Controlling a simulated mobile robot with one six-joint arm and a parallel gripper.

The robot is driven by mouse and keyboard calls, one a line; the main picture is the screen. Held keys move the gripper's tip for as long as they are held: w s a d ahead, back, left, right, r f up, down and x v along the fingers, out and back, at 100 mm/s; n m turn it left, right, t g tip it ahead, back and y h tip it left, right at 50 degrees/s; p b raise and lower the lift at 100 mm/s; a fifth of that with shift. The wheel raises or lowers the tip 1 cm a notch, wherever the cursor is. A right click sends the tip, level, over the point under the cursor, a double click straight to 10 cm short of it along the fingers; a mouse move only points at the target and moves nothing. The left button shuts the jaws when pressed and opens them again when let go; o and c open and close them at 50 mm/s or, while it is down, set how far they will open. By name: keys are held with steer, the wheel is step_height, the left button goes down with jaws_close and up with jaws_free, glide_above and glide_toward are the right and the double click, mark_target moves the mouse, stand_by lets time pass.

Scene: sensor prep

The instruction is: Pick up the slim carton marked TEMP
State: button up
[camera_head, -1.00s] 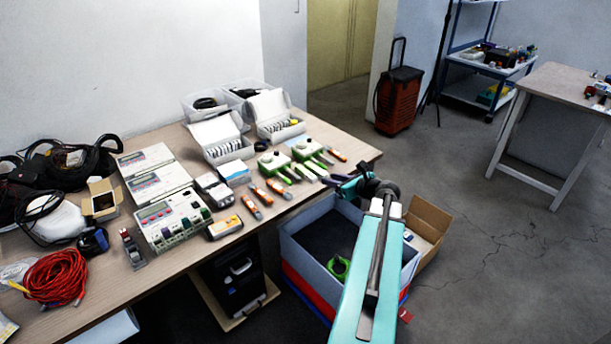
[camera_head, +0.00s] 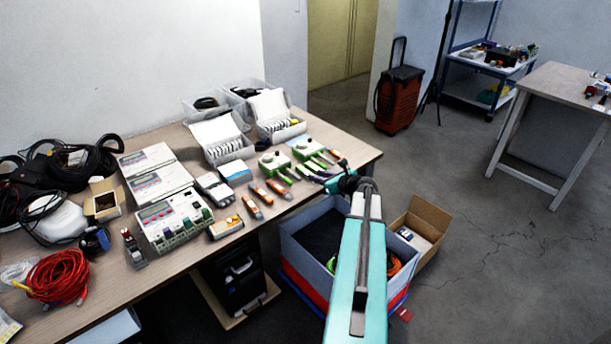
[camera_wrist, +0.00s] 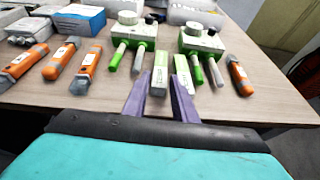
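Two slim white-and-green cartons lie close together near the table's front edge in the wrist view: a left one (camera_wrist: 159,74) and a right one (camera_wrist: 184,72). Their print is too small to read, so I cannot tell which is marked TEMP. My gripper (camera_wrist: 158,80) is open, its two purple fingers pointing at the cartons. The left carton shows between the fingertips and the right one beside and beyond the right finger. I cannot tell whether anything touches. In the head view my gripper (camera_head: 318,178) is at the table's right front edge and largely hides the cartons.
Green-and-white meters (camera_wrist: 125,35) with probes stand behind the cartons. Orange handheld testers (camera_wrist: 85,72) lie left, and another (camera_wrist: 239,75) right. A blue-grey bin (camera_head: 300,262) and an open cardboard box (camera_head: 432,222) stand beside the table.

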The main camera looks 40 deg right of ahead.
mark_target(306, 174)
steer(key=shift+w, duration=0.15)
steer(key=shift+f+p+x, duration=0.2)
steer(key=shift+p+x, duration=0.45)
steer(key=shift+x, duration=1.8)
jaws_close()
